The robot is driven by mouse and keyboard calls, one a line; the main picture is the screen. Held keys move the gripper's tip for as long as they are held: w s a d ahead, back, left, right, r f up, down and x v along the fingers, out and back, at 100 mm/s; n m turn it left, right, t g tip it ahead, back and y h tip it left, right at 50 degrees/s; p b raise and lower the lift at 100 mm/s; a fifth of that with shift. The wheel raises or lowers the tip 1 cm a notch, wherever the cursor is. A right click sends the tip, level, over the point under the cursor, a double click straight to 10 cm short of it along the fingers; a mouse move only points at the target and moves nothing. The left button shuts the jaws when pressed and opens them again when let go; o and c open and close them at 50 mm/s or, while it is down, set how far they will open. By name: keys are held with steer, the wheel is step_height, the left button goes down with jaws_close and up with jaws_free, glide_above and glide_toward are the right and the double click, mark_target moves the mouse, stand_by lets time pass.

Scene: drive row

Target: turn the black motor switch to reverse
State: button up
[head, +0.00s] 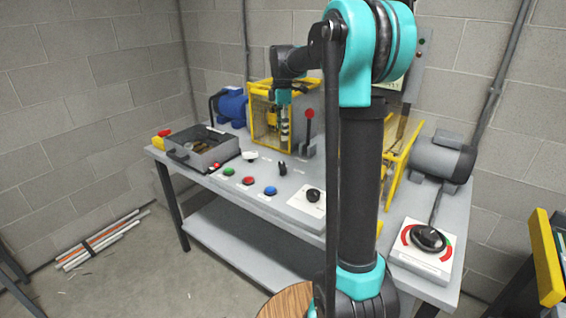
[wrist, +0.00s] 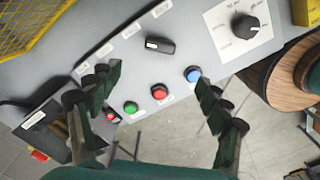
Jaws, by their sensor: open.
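A small black switch (head: 282,168) stands upright on the grey bench top behind the row of push buttons. In the wrist view the black switch (wrist: 160,45) has a long handle with a white mark at its left end, and the handle lies nearly crosswise. Its label is too small to read. My gripper (wrist: 160,80) is open and empty, with its dark fingers wide apart. The switch shows beyond the gap between the fingertips, apart from both. In the head view my gripper hangs over the back of the bench, and its fingers are hard to make out.
Green (wrist: 130,107), red (wrist: 160,91) and blue (wrist: 193,74) buttons sit near the front edge. A round black knob (wrist: 246,27) on a white plate is right of the switch. A yellow guard (head: 257,87), a red-topped lever (head: 309,114) and a grey tray (head: 176,158) stand around.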

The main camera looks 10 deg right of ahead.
mark_target(282, 165)
step_height(282, 165, down, 14)
steer(key=shift+r, duration=0.1)
steer(key=shift+c, duration=0.2)
steer(key=c, duration=1.1)
